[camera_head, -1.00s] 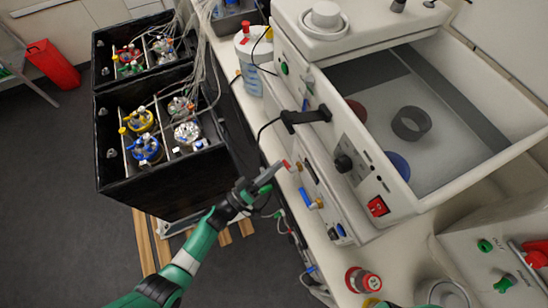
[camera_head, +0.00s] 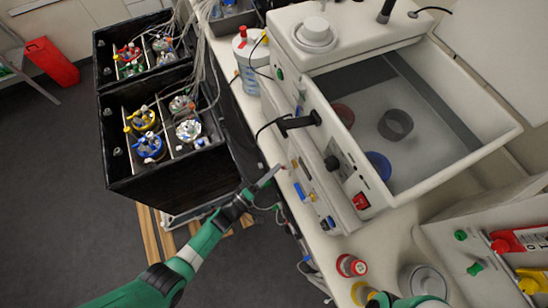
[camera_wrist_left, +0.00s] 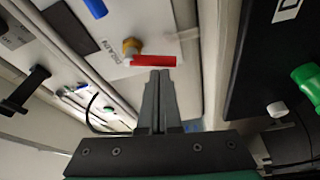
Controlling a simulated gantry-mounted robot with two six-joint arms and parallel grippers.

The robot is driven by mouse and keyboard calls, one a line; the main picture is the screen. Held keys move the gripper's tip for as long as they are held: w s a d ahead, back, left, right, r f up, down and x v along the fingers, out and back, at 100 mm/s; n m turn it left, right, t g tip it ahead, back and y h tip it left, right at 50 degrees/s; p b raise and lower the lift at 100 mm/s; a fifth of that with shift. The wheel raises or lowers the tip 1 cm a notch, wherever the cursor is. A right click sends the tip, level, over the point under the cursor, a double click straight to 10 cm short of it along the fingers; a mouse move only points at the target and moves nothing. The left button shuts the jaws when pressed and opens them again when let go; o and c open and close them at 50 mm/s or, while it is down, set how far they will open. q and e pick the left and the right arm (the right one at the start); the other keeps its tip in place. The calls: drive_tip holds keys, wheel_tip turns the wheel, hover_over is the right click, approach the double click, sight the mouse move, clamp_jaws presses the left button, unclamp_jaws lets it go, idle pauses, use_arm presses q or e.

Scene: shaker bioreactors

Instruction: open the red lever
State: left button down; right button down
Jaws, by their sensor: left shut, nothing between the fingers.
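The red lever (camera_wrist_left: 153,61) shows in the left wrist view. It lies roughly level in the picture, beside a brass fitting (camera_wrist_left: 131,45) on a white panel marked "DRAIN". My left gripper (camera_wrist_left: 162,76) is shut and empty, its fingertips just below the lever's middle; I cannot tell whether they touch it. In the head view my left gripper (camera_head: 275,172) reaches the front panel of the white bath unit (camera_head: 335,165), and only a small red bit of the lever (camera_head: 284,166) shows at its tip.
A blue lever (camera_wrist_left: 96,7) sits on the same panel. A black box (camera_head: 165,170) with bottles stands left of my arm. A black bracket (camera_head: 300,122) juts from the unit. Red-capped and yellow-capped bottles (camera_head: 352,265) stand at the bench front.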

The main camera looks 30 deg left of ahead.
use_arm(q)
drive_tip(key=shift+s+d+n+p, duration=0.15)
drive_tip(key=shift+n+p, duration=0.2)
drive_tip(key=shift+n, duration=0.35)
drive_tip(key=shift+f, duration=0.1)
use_arm(e)
drive_tip(key=shift+s+d+r+h, duration=0.2)
drive_tip(key=shift+d+r+h, duration=0.2)
drive_tip(key=shift+d+h, duration=0.1)
drive_tip(key=shift+r, duration=0.1)
